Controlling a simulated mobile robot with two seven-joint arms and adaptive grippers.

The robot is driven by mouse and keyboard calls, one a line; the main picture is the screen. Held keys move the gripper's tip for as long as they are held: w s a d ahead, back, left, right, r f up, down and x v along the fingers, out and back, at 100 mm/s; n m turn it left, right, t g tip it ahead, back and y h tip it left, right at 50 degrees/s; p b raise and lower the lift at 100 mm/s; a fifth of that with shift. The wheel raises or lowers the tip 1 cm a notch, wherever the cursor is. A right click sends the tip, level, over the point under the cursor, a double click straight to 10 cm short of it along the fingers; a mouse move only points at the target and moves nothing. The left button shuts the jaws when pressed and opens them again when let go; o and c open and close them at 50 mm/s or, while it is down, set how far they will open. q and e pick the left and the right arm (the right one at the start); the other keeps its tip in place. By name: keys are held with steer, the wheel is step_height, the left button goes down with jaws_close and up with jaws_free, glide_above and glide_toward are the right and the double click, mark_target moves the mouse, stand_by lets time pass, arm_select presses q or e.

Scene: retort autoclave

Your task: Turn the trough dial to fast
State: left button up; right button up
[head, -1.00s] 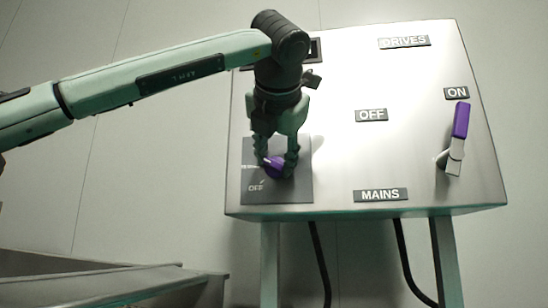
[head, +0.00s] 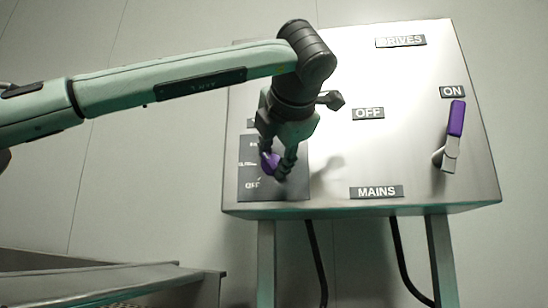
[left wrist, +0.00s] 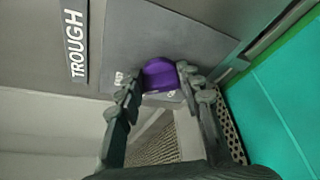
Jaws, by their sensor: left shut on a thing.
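The trough dial is a purple knob (head: 269,162) on a dark plate (head: 250,190) at the lower left of the metal panel. The plate carries an OFF mark below the knob and other marks partly hidden by my gripper. My left gripper (head: 274,168) is shut on the knob, its hand tilted. In the left wrist view the purple knob (left wrist: 160,74) sits between the two fingertips (left wrist: 158,82). A TROUGH label (left wrist: 75,45) is beside the plate. Where the knob points is hidden. My right gripper is not in view.
The panel (head: 330,90) also has a mains lever with a purple handle (head: 456,118) at the right, by the ON label (head: 452,92). OFF (head: 368,113), MAINS (head: 376,191) and DRIVES (head: 401,41) labels are on it. A metal trough edge (head: 120,280) is at lower left.

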arm_select(q)
steer(key=o, duration=1.2)
steer(key=shift+c, duration=0.2)
steer(key=v, duration=1.2)
